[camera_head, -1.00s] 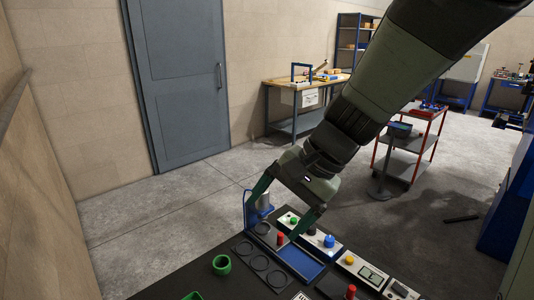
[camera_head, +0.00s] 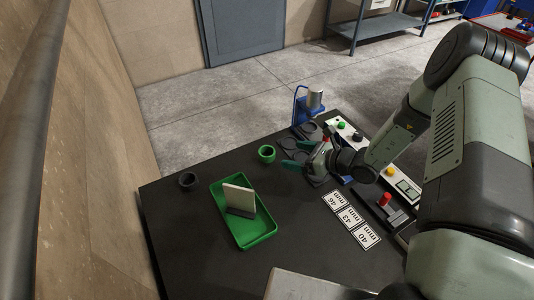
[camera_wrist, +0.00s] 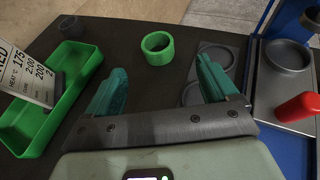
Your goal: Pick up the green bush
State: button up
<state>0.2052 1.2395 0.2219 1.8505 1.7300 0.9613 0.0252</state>
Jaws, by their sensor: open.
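The green bush (camera_head: 267,160) is a short hollow ring standing on the black table. It also shows in the wrist view (camera_wrist: 160,57), upper middle, just beyond the fingers. My gripper (camera_head: 291,155) is low over the table to the right of the bush, its teal fingers pointing left toward it. In the wrist view the fingers (camera_wrist: 160,68) are spread wide with nothing between them, and the bush appears centred ahead of the gap.
A green tray (camera_head: 266,238) holding an upright card (camera_head: 238,197) lies left of the bush. A dark bush (camera_head: 188,186) stands at the table's left edge. The blue press (camera_head: 299,108), a control panel and labelled plates (camera_head: 350,217) are to the right.

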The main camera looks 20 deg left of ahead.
aim_at(261, 151)
jog(key=x, duration=1)
jog(key=shift+s+a+f, duration=0.2)
jog(key=shift+a+f, duration=0.05)
jog(key=shift+f, duration=0.05)
jog(key=c, duration=1.1)
